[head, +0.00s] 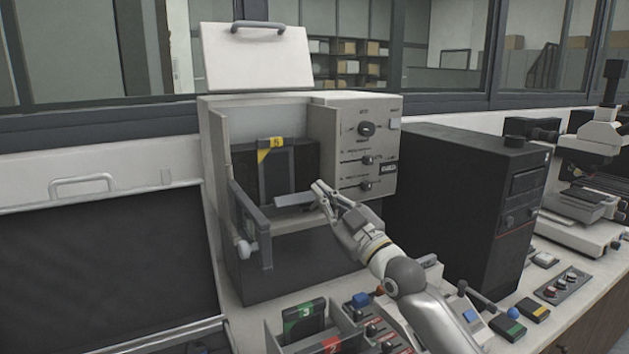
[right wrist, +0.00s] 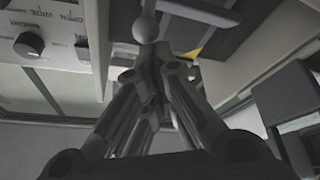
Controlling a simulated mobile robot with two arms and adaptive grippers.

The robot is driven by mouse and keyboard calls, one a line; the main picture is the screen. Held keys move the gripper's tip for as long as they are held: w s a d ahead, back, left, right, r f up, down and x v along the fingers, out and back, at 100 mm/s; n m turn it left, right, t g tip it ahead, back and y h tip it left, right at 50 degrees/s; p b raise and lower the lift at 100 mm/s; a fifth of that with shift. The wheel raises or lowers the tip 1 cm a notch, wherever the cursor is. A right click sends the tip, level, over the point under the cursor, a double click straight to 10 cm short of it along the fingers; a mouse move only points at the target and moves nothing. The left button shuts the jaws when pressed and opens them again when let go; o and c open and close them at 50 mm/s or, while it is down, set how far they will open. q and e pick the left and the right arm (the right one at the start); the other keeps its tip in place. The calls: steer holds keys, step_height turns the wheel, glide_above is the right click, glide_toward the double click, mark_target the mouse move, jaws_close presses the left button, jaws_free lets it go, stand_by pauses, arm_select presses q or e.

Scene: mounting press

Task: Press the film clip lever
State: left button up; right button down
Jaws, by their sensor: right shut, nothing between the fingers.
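The mounting press (head: 222,165) is a pale grey box with its lid (head: 257,62) raised. A black block with a yellow tag (head: 270,145) stands inside it. A dark grey flat bar (head: 296,200), which may be the film clip lever, lies at the press opening. My right gripper (head: 319,189) is shut and empty, with its fingertips at the right end of this bar. In the right wrist view, a grey rounded knob on a thin rod (right wrist: 147,27) is right at the fingertips; I cannot tell whether they touch. My left gripper is not in view.
A control panel with knobs (head: 366,129) is just right of my gripper. A black case (head: 470,190) and a microscope (head: 603,140) stand further right. A tray with coloured numbered blocks (head: 303,318) is in front. A dark panel (head: 95,265) is at left.

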steer(key=f+b+v, duration=0.1)
steer(key=f+v, duration=0.1)
steer(key=v, duration=1.2)
steer(key=shift+a+f, duration=0.2)
steer(key=shift+f, duration=0.25)
steer(key=shift+w, duration=0.15)
